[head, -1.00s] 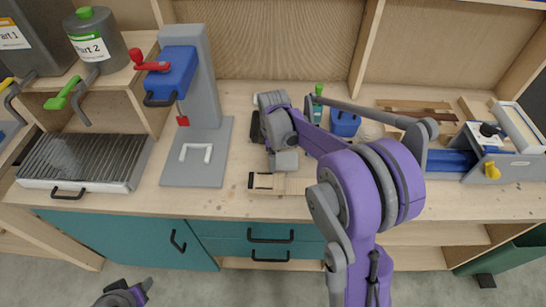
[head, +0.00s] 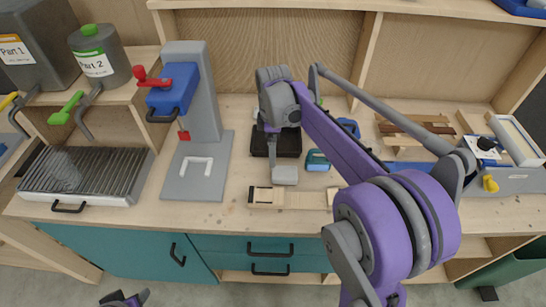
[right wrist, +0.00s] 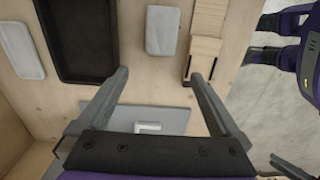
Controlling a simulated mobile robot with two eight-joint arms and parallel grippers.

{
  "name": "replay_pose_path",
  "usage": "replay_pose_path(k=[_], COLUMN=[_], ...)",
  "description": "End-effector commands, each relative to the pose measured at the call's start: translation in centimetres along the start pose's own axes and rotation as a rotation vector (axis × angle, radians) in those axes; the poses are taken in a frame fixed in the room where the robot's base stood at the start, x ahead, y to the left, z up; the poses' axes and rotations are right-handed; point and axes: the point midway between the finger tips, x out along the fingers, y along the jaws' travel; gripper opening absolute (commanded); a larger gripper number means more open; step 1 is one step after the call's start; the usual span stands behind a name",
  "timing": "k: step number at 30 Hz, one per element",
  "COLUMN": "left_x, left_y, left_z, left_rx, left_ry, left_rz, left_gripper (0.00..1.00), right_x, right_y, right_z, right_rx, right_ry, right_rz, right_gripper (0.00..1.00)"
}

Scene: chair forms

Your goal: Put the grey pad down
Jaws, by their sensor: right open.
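The grey pad (head: 285,176), a small light-grey block, lies on the bench between the black tray and the wooden form. It also shows in the right wrist view (right wrist: 161,30), beyond my fingertips and apart from them. My right gripper (right wrist: 160,76) is open with nothing between its fingers. In the head view it hangs over the bench near the pad, partly hidden by its own wrist. My left gripper (head: 128,300) is only partly in view at the bottom edge of the head view, and its jaws cannot be made out.
The black tray (head: 289,148) sits just behind the pad, and a wooden form (head: 278,197) lies in front of it. A grey press (head: 207,165) with a blue head stands to the left. A blue-green object (head: 317,161) lies to the right of the tray.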

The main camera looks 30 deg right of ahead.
Motion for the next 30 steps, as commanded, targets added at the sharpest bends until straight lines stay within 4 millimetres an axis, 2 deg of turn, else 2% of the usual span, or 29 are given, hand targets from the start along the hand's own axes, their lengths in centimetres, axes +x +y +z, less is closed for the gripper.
replay_pose_path(k=[5,8,14,18,21,26,30], left_x=[0.0,0.0,0.0,0.0,0.0,0.0,0.1], left_y=[0.0,0.0,0.0,0.0,0.0,0.0,0.0], left_z=[-0.1,-0.1,0.0,0.0,0.0,-0.1,0.1], left_rx=[0.000,0.000,0.000,0.000,0.000,0.000,0.000], left_ry=[0.001,0.000,0.000,0.000,0.000,0.000,-0.001], left_rz=[0.000,0.000,0.000,0.000,0.000,0.000,0.000], left_gripper=[0.50,0.50,0.50,0.50,0.50,0.50,0.50], right_x=[-1.1,-1.4,-0.6,1.3,2.9,4.8,5.1], right_y=[-1.0,-3.4,-11.0,-16.1,-18.9,-21.4,-21.6], right_z=[-0.1,-0.4,-0.4,0.1,0.6,1.1,1.3], right_rx=[0.034,0.125,0.444,0.672,0.806,0.944,1.033], right_ry=[0.007,0.027,0.141,0.259,0.340,0.431,0.457], right_rz=[0.017,0.059,0.181,0.237,0.255,0.259,0.242], right_gripper=[1.00,1.00,1.00,1.00,1.00,1.00,1.00])
